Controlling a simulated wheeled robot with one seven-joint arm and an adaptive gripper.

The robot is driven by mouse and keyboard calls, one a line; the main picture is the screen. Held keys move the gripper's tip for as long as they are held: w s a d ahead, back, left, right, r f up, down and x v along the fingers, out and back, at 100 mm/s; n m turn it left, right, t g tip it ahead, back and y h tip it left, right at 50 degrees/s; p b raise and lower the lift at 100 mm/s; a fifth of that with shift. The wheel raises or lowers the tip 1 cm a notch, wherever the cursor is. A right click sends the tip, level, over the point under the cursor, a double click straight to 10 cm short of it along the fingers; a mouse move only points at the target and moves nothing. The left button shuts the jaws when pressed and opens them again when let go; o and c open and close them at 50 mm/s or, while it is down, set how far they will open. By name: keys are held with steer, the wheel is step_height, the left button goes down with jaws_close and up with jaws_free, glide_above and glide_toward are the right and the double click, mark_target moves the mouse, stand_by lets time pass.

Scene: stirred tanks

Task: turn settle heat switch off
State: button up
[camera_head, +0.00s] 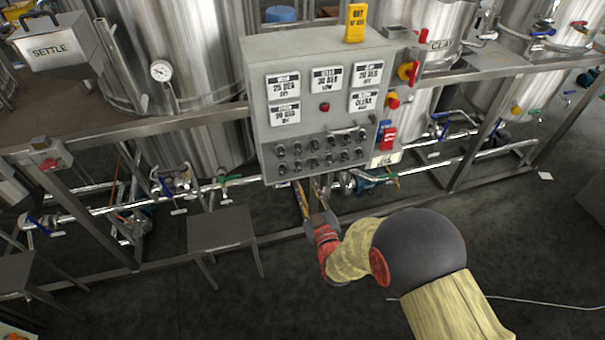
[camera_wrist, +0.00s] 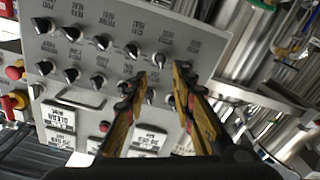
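The grey control panel (camera_head: 345,112) carries two rows of black rotary knobs (camera_head: 320,152) along its lower front. In the wrist view the panel (camera_wrist: 205,38) appears roughly upside down, with knobs (camera_wrist: 100,41) and small labels, several reading HEAT. The labels are too small to tell surely which knob is the settle heat switch. My gripper (camera_wrist: 158,82) is open, its two yellow-and-black fingers apart. One knob (camera_wrist: 162,59) shows just beyond the fingertips, between them. In the head view my gripper (camera_head: 312,200) is just below the panel's lower edge, partly hidden by my wrist.
White tank cards (camera_head: 284,87) are on the panel above the knobs. A red-and-yellow switch (camera_head: 408,71) sticks out from the panel's right side. Metal rails and pipes with valves run behind and below. A grey stool (camera_head: 220,228) stands to the left. A SETTLE tank sign (camera_head: 52,50) is at upper left.

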mark_target(300, 169)
steer(key=b+x, duration=0.2)
steer(key=x, duration=0.5)
steer(key=shift+w+f, duration=0.15)
steer(key=shift+w, duration=0.05)
steer(key=shift+c, duration=0.4)
jaws_close()
